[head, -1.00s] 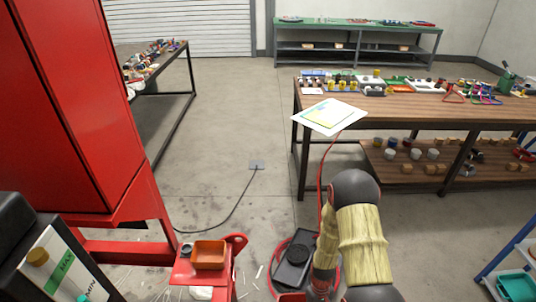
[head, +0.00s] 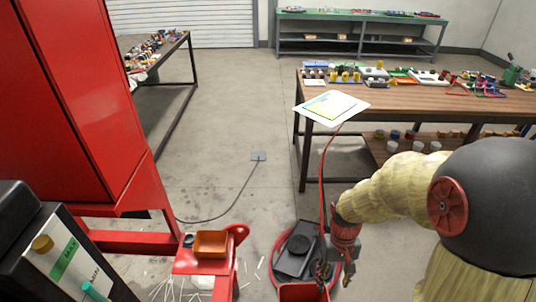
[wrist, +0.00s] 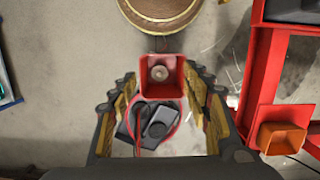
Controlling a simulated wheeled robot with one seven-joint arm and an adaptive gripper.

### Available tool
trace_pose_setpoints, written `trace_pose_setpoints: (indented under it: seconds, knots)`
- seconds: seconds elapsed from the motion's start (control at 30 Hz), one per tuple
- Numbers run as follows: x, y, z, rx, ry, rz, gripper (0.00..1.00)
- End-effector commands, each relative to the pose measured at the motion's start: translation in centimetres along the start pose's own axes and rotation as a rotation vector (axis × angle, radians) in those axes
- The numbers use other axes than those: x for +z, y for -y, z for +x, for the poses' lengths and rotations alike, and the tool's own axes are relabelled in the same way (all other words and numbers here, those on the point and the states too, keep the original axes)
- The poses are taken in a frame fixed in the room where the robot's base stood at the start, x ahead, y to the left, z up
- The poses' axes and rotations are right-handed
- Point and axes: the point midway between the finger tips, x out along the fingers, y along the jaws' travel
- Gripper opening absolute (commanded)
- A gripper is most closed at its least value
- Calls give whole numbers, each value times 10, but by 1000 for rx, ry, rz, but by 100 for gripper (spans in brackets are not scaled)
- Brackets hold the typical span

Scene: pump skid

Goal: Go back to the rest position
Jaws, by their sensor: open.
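My gripper shows in the wrist view (wrist: 163,88) with its two dark, yellow-padded fingers spread wide apart. It is open and nothing is held between the fingers. Below it in that view is a small red open box (wrist: 160,92) with a round pale thing inside. In the head view my arm bends down from the right, and its end is low in the middle; the fingers are hard to make out there. The red box also shows at the bottom edge (head: 303,292), partly cut off.
A dark tray (head: 296,254) lies inside a red ring on the floor. An orange bin (head: 211,244) sits on a red stand at the left. A red cabinet (head: 75,90) stands at far left. A wooden workbench (head: 420,105) with many small parts is at right. Open floor lies between.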

Motion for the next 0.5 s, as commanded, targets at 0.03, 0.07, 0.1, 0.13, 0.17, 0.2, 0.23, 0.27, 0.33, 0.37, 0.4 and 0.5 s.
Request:
trace_pose_setpoints:
  seconds: [0.03, 0.07, 0.1, 0.13, 0.17, 0.2, 0.23, 0.27, 0.33, 0.37, 0.4, 0.5]
  knots:
    - [7, 0, -16, 1, -26, 7, 48]
    - [11, 1, -24, 1, -38, 12, 48]
    - [17, 1, -35, 2, -53, 18, 48]
    - [22, 1, -42, 2, -65, 22, 48]
    - [26, 1, -50, 2, -79, 26, 48]
    - [32, 2, -59, 3, -96, 31, 48]
    - [36, 2, -66, 3, -110, 34, 48]
    - [40, 2, -73, 3, -125, 37, 48]
    - [51, 3, -88, 4, -159, 43, 48]
    - [55, 3, -95, 4, -175, 45, 48]
    - [61, 3, -103, 4, -197, 48, 48]
    - [76, 4, -122, 5, -254, 51, 48]
